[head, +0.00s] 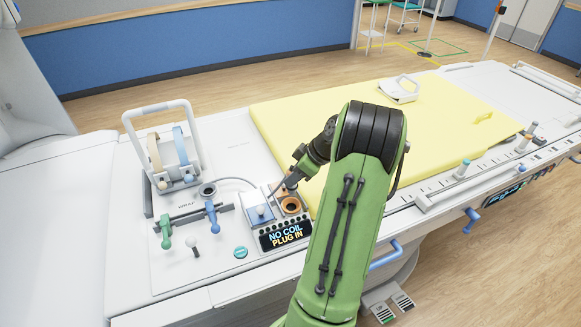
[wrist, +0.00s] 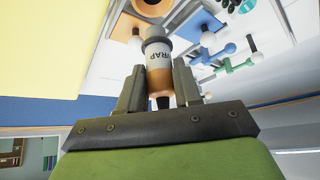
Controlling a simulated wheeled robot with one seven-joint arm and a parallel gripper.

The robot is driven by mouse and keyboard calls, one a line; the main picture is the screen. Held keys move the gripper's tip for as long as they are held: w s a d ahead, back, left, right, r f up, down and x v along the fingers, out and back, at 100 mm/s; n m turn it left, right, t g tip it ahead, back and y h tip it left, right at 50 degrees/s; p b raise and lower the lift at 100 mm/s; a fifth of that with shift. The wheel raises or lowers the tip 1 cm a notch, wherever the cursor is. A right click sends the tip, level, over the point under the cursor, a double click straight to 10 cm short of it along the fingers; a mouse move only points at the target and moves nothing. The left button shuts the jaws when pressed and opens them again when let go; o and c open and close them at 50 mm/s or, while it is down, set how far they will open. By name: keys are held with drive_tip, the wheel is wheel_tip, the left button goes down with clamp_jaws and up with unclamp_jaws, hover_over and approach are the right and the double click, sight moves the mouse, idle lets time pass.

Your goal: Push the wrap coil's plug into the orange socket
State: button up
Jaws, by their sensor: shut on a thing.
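My gripper (head: 291,182) is shut on the wrap coil's plug (wrist: 160,72). In the wrist view the plug stands between the two fingers, with a grey end, a pale band lettered "RAP" and an orange-brown lower part. In the head view the plug is mostly hidden by the gripper. The orange socket (head: 292,205) is a round ring on the console, just below the gripper; the plug looks apart from it, but the gap is hard to judge. The wrap coil (head: 175,152), with tan and blue bands, stands at the left, and a grey cable runs from it toward the gripper.
A blue-topped block with a white knob (head: 260,213) sits left of the socket. The display (head: 285,238) reads "NO COIL PLUG IN". Green (head: 165,230) and blue (head: 212,217) levers stand at the left. A yellow mat (head: 440,115) covers the bed behind my arm.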

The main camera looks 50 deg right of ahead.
sight(296, 186)
drive_tip(key=shift+a+f, duration=0.1)
drive_tip(key=shift+f, duration=0.25)
wheel_tip(296, 186, down, 4)
drive_tip(key=b, duration=0.4)
drive_tip(key=shift+f, duration=0.2)
drive_tip(key=shift+f+b, duration=1.6)
drive_tip(key=shift+f, duration=0.05)
drive_tip(key=o, duration=1.2)
drive_tip(key=shift+c, duration=0.2)
drive_tip(key=shift+r, duration=0.1)
drive_tip(key=p+v, duration=0.4)
drive_tip(key=v, duration=1.1)
drive_tip(key=shift+r, duration=0.3)
